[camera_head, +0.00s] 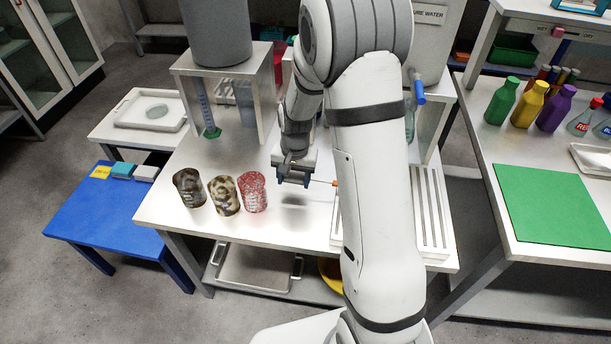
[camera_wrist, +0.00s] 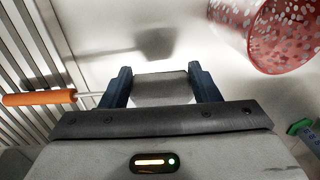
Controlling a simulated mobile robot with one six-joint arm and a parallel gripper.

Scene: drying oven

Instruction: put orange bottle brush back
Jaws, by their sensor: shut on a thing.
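My gripper (camera_head: 293,182) is above the white table, and it also shows in the wrist view (camera_wrist: 162,88). Its fingers are shut on the bottle brush, with a grey cylindrical part (camera_wrist: 160,90) between them, likely the brush's head. A thin rod runs out past one finger to the orange handle (camera_wrist: 38,98). In the head view the rod points right and the orange end (camera_head: 334,184) reaches my arm, which hides the rest. The brush lies roughly level, and a shadow falls on the table beneath it.
A slatted white rack (camera_head: 430,215) stands on the table's right side, partly behind my arm. Patterned cups (camera_head: 188,187), (camera_head: 223,196) and a red speckled one (camera_head: 252,191) stand left of my gripper. A measuring cylinder (camera_head: 208,118) with green base stands behind. The table front (camera_head: 285,235) is clear.

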